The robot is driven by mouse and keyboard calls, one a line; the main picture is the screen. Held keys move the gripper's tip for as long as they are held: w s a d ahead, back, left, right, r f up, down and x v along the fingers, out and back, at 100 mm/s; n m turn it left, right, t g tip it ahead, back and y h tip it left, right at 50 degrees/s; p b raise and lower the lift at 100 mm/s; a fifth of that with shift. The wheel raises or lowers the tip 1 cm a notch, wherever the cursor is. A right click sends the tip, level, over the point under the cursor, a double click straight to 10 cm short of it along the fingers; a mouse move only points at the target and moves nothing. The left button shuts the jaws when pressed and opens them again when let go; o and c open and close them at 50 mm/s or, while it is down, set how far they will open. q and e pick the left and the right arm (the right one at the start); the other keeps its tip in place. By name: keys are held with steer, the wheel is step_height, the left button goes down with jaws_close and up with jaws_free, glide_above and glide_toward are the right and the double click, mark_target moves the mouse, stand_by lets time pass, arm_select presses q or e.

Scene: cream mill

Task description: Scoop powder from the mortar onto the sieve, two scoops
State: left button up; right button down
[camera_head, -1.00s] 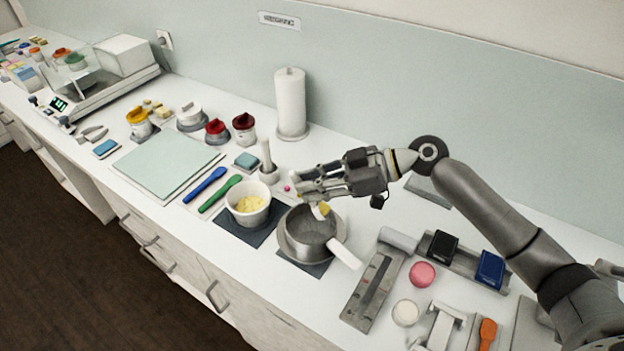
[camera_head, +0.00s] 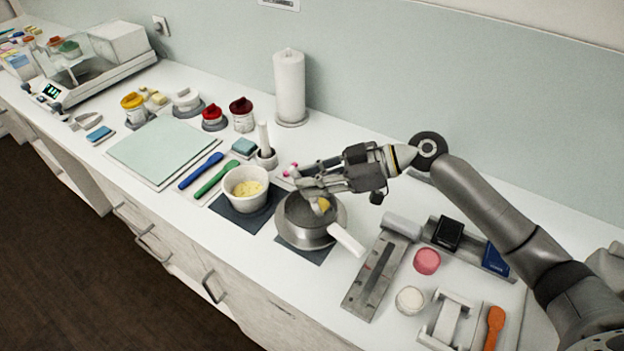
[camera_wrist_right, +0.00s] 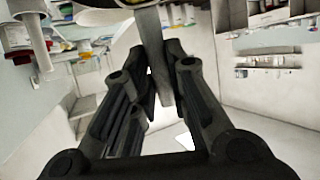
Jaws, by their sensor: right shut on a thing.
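The mortar is a white bowl (camera_head: 233,192) with pale yellow powder (camera_head: 247,187) in it, at the middle of the counter. To its right is the sieve, a round grey metal pan (camera_head: 296,232) with a white handle (camera_head: 346,240). My right gripper (camera_head: 305,181) is above the sieve's far side, shut on a slim tool. A yellow patch (camera_head: 323,205) shows at the tool's low end, over the sieve; whether it is powder or the tool itself I cannot tell. In the right wrist view a grey flat shaft (camera_wrist_right: 153,45) stands between the fingers. My left gripper is out of view.
Blue (camera_head: 201,171) and green (camera_head: 216,179) spatulas lie left of the mortar. A pestle (camera_head: 264,140) stands behind it. A metal block (camera_head: 375,275), a pink pot (camera_head: 427,261) and an orange spatula (camera_head: 494,328) are to the right. A paper roll (camera_head: 289,88) stands at the back.

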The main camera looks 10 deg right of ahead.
steer(key=shift+f+b, duration=0.65)
stand_by(0.8)
steer(key=shift+r, duration=0.2)
stand_by(0.5)
steer(key=shift+r+p, duration=1.9)
steer(key=shift+r, duration=1.45)
